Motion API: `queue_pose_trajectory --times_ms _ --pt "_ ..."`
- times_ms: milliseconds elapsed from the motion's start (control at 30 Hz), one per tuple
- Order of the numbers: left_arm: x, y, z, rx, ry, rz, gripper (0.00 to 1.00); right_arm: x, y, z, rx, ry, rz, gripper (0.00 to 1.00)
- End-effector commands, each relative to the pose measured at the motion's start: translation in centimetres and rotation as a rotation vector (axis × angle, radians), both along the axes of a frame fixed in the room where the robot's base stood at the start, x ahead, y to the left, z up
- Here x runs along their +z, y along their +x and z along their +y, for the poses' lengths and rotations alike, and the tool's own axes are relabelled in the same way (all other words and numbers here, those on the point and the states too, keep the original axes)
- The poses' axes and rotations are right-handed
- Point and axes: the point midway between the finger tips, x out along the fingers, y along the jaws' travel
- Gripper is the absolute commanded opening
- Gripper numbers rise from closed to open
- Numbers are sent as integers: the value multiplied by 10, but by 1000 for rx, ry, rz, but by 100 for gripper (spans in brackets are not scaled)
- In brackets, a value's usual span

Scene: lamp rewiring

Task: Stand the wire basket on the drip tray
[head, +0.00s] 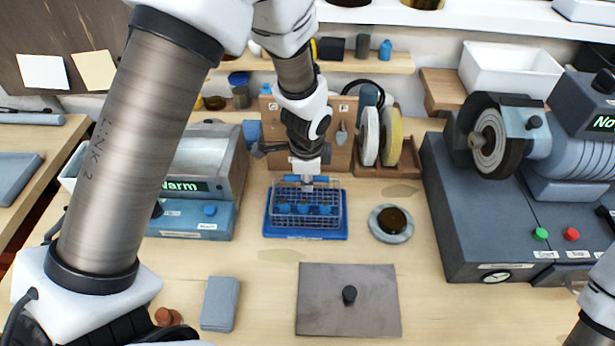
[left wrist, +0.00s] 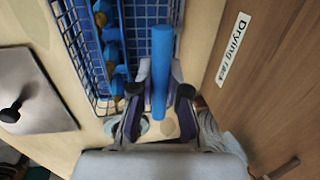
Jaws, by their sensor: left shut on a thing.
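The wire basket (head: 322,221) shows in the head view as a grey wire frame with several blue-topped pieces inside. It appears upright and lies over the blue drip tray (head: 300,237), whose front rim shows below it. Whether its base touches the tray I cannot tell. My left gripper (head: 304,177) is above the basket's back side, shut on its blue handle. In the left wrist view the blue handle (left wrist: 161,60) runs between the fingers, and the basket's wire mesh (left wrist: 75,45) is beside it. My right gripper is out of view; only part of that arm shows at the lower right.
A grey plate with a black knob (head: 348,315) lies in front. A round dish (head: 391,223) stands right of the tray, and a blue-grey machine marked "Warm" (head: 200,180) left. Wheels (head: 380,137) and a pegboard are behind. A large grinder (head: 500,200) fills the right.

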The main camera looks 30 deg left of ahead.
Motion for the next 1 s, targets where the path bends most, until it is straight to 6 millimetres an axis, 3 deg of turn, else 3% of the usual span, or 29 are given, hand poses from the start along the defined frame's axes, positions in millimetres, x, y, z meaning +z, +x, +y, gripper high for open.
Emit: queue_pose_trajectory --times_ms 767,800,867,1000 --pt "-10 0 0 0 0 -1 0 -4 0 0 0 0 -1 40" --pt "-10 0 0 0 0 -1 21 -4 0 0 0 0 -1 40" --pt "-10 0 0 0 0 -1 42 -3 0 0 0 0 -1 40" --pt "-10 0 0 0 0 -1 43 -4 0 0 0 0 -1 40"
